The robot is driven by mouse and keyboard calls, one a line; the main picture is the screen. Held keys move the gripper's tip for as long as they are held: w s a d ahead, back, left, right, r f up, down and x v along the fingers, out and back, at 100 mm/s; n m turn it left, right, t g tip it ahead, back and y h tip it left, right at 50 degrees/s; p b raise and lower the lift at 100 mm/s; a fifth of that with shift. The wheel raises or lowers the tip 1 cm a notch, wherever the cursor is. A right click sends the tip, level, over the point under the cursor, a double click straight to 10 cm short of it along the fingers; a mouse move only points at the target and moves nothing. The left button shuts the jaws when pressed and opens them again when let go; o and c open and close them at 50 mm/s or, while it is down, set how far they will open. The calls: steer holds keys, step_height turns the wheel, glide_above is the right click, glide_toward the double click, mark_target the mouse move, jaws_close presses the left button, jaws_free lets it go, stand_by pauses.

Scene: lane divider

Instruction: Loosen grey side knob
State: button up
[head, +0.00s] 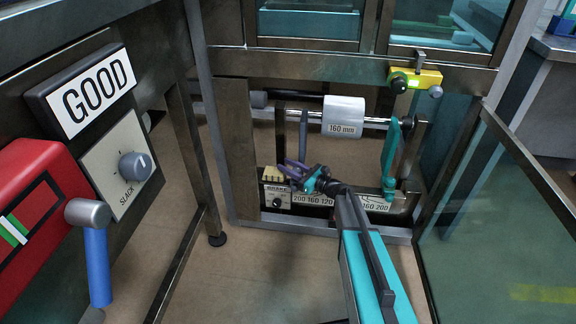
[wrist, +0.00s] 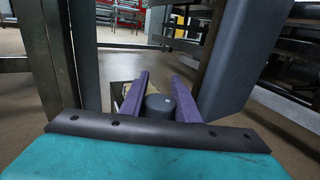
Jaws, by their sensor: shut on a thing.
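A dark grey round knob (wrist: 160,106) with a small pale dot shows in the wrist view between the two purple fingers of my gripper (wrist: 159,88). The fingers are shut on it, one on each side. In the head view my gripper (head: 293,170) is low in the machine's frame, at the left end of the scale strip (head: 376,204). I cannot make out the held knob in that view, where the fingers and wrist cover that spot. A small black knob (head: 277,202) sits on a pale plate just below and left of the fingers.
A roller (head: 344,113) marked 160 mm hangs on a bar above my gripper, with a teal upright (head: 391,152) to its right. At left are a SLACK dial (head: 135,166), a GOOD sign (head: 92,91) and a blue-handled lever (head: 97,262). A glass door (head: 500,230) is at right.

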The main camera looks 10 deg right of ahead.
steer(key=shift+r+n+g+y+p, duration=0.15)
steer(key=shift+n+g+y+p, duration=0.2)
steer(key=shift+p, duration=0.25)
steer(key=n+g+y+p, duration=0.1)
steer(key=n+g+p, duration=0.1)
steer(key=p, duration=0.1)
steer(key=shift+s+a+g+y, duration=0.1)
steer(key=shift+a+g+y, duration=0.05)
steer(key=shift+g+y, duration=0.15)
steer(key=g+p, duration=0.1)
steer(key=n+g+y+p, duration=0.1)
steer(key=p, duration=0.1)
steer(key=n+g+y+p, duration=0.1)
steer(key=shift+s+a+n+g+p, duration=0.25)
steer(key=shift+s+p, duration=0.1)
steer(key=shift+s, duration=0.05)
steer(key=shift+s+n+g+y+p, duration=0.25)
steer(key=shift+n+g+p, duration=0.3)
steer(key=shift+g, duration=0.25)
steer(key=shift+s+a+f+n+g+b, duration=0.15)
steer(key=shift+f+n+g+b, duration=0.1)
steer(key=shift+n+g, duration=0.2)
steer(key=shift+s+f+n+g+b, duration=0.1)
steer(key=shift+n+g+b, duration=0.2)
steer(key=shift+g, duration=0.25)
steer(key=shift+s+r+n+g+y+b, duration=0.1)
steer(key=shift+s+n+g+y+b, duration=0.2)
steer(key=shift+g+b, duration=0.4)
steer(key=shift+r+g, duration=0.1)
steer(key=shift+g, duration=0.2)
